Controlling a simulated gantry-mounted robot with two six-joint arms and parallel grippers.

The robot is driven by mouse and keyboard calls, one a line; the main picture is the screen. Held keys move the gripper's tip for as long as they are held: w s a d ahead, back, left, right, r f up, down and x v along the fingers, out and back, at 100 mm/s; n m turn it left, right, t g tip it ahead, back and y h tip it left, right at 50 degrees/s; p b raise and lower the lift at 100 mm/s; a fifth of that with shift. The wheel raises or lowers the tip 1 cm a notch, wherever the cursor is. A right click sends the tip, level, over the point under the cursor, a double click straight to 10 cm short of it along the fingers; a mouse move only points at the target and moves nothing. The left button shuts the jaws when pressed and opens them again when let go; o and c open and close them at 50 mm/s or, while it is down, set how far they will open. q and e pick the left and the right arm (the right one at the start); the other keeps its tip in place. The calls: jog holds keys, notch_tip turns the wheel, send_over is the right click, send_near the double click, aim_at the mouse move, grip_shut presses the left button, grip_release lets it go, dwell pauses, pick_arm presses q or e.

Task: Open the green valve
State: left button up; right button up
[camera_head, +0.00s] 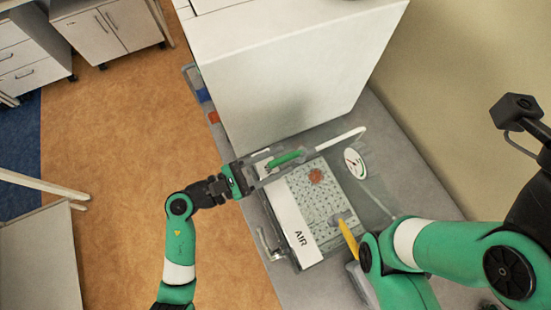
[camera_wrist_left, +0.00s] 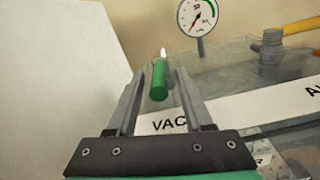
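The green valve's handle (camera_head: 287,158) lies along the near side of the panel by the white cabinet. My left gripper (camera_head: 268,166) reaches the handle from the left. In the left wrist view the left gripper (camera_wrist_left: 160,95) is open, with visible gaps beside the handle, so no firm grasp shows. My right arm crosses the lower right of the head view, and its gripper is out of sight.
A pressure gauge (camera_head: 355,163) stands behind the panel (camera_head: 301,241), which carries an "AIR" label. A yellow handle (camera_head: 348,240) is beside my right arm. The large white cabinet (camera_head: 290,65) stands close to the left gripper. The floor at left is free.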

dwell(0.4)
pick_arm(q)
jog(key=b+v, duration=0.1)
jog(key=v, duration=1)
jog(key=shift+s+a+b, duration=0.15)
jog(key=shift+a+b, duration=0.15)
